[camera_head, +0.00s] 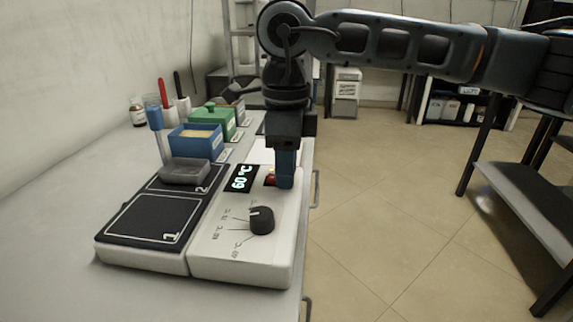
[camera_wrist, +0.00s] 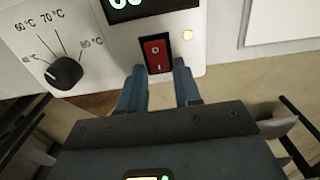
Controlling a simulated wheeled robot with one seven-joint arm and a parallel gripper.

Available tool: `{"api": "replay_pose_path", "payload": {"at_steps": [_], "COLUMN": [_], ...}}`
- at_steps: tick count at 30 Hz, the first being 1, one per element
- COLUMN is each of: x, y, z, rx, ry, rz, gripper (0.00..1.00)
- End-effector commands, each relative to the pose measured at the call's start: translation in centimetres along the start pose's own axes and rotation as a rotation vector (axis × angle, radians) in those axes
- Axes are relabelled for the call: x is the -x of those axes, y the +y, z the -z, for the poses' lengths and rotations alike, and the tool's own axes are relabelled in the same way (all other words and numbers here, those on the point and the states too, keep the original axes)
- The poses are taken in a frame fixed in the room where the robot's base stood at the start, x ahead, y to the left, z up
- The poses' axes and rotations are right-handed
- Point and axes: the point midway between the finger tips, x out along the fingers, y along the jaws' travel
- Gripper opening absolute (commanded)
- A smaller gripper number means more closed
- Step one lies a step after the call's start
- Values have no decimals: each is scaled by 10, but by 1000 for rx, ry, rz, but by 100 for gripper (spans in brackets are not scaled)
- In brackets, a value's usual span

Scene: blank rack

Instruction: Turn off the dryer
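The dryer (camera_head: 205,262) is a white unit with two dark plates marked 1 and 2. Its display (camera_head: 241,178) reads 60 °C. A black dial (camera_head: 262,220) sits on the front panel and also shows in the wrist view (camera_wrist: 66,73). A red rocker switch (camera_head: 270,179) is beside the display; the wrist view shows it (camera_wrist: 155,53) with an O and an I mark. My gripper (camera_head: 285,184) points down near the switch. Its blue fingers (camera_wrist: 159,66) are apart and empty, at the switch's near end; contact is unclear.
A blue box (camera_head: 196,142) and a green box (camera_head: 214,118) stand behind the dryer. The bench edge lies just right of it, with open floor beyond.

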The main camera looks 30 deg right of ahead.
Motion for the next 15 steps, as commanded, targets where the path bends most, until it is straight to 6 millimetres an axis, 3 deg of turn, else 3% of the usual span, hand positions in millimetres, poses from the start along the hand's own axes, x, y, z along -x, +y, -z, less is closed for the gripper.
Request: {"api": "replay_pose_path", "payload": {"at_steps": [10,15], "x": [0,1], "y": [0,0], "z": [0,-1], "rx": [0,1], "ry": [0,12], "rz": [0,1], "gripper": [0,0]}}
